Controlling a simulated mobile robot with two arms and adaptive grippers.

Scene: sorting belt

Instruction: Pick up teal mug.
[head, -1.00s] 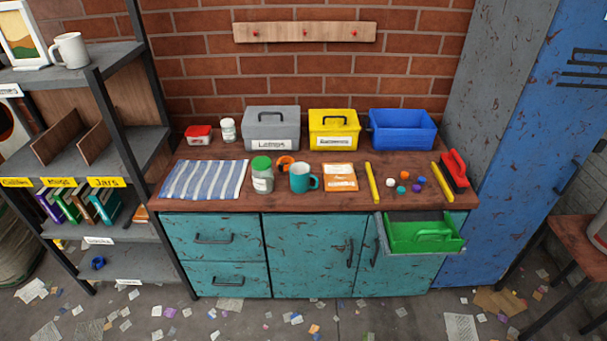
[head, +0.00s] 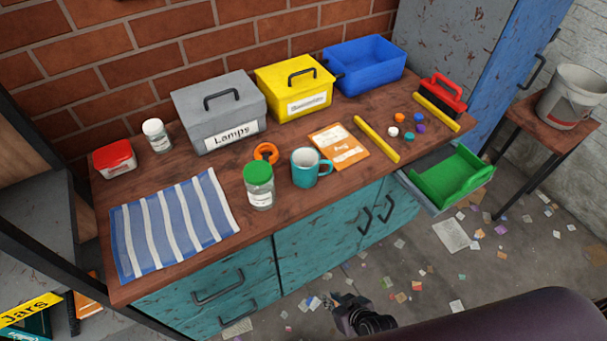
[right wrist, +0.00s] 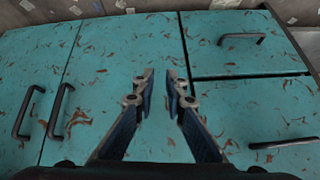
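The teal mug (head: 308,168) stands upright on the wooden worktop (head: 262,226), near its front edge, with its handle to the right. A green-lidded jar (head: 259,186) stands close to its left. My right gripper (head: 341,300) is low in front of the cabinet, below the worktop and well apart from the mug. In the right wrist view the two fingers (right wrist: 160,76) are apart with nothing between them, facing the teal cabinet front. The mug is not in the right wrist view. My left gripper is not in view.
An orange tape roll (head: 265,152) lies behind the mug, and an orange packet (head: 339,146) lies to its right. The grey Lamps box (head: 245,110) stands behind. A striped cloth (head: 175,222) lies left. An open drawer with a green tray (head: 452,180) juts out at right.

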